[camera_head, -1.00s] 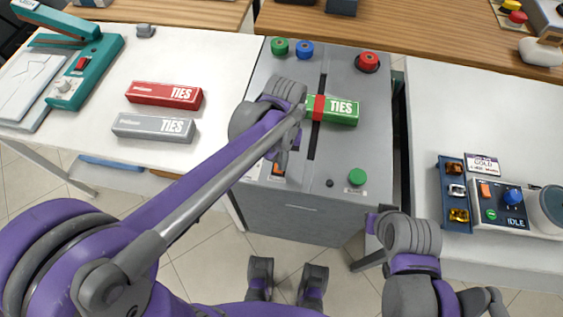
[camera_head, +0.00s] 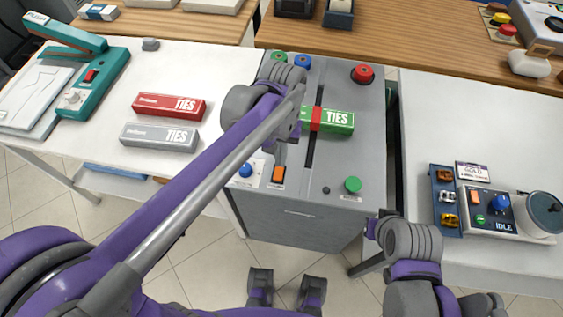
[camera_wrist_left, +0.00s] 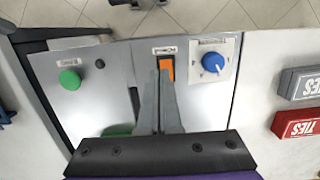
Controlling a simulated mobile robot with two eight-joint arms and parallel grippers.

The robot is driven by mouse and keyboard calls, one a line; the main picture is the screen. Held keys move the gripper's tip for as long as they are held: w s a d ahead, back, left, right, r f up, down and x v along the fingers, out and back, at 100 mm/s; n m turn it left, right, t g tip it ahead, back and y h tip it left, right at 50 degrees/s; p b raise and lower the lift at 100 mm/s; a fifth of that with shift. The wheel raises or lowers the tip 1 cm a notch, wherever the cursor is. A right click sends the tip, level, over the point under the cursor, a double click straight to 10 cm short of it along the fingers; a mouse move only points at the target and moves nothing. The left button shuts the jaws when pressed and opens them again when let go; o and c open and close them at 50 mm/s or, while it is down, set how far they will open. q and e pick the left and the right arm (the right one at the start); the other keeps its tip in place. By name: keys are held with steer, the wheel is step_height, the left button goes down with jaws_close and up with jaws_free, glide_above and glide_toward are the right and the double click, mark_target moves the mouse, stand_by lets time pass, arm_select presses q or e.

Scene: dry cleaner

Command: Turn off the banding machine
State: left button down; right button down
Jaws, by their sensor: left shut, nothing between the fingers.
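The banding machine is a grey cabinet (camera_head: 350,205) in the middle of the head view. An orange rocker switch (camera_head: 277,174) is on its near-left top, also in the left wrist view (camera_wrist_left: 166,66). A blue dial (camera_head: 245,170) is left of it and a green button (camera_head: 352,184) right. My left gripper (camera_head: 281,157) is shut and empty, pointing down just behind the switch. In the left wrist view its fingertips (camera_wrist_left: 166,76) overlap the switch's edge; contact cannot be told. My right gripper (camera_head: 372,228) is by the machine's front right corner, its jaws unclear.
A green TIES box (camera_head: 341,121) with a red band lies across the machine's slot. A red button (camera_head: 362,73) is at the back right. Red (camera_head: 160,106) and grey (camera_head: 150,137) TIES boxes lie on the left table. A console reading IDLE (camera_head: 490,222) stands on the right table.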

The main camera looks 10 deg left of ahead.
arm_select(q)
steer(key=r, duration=0.5)
steer(key=shift+s, duration=0.4)
arm_select(e)
steer(key=shift+w+r, duration=0.15)
steer(key=shift+r, duration=0.05)
arm_select(q)
steer(key=shift+a, duration=0.1)
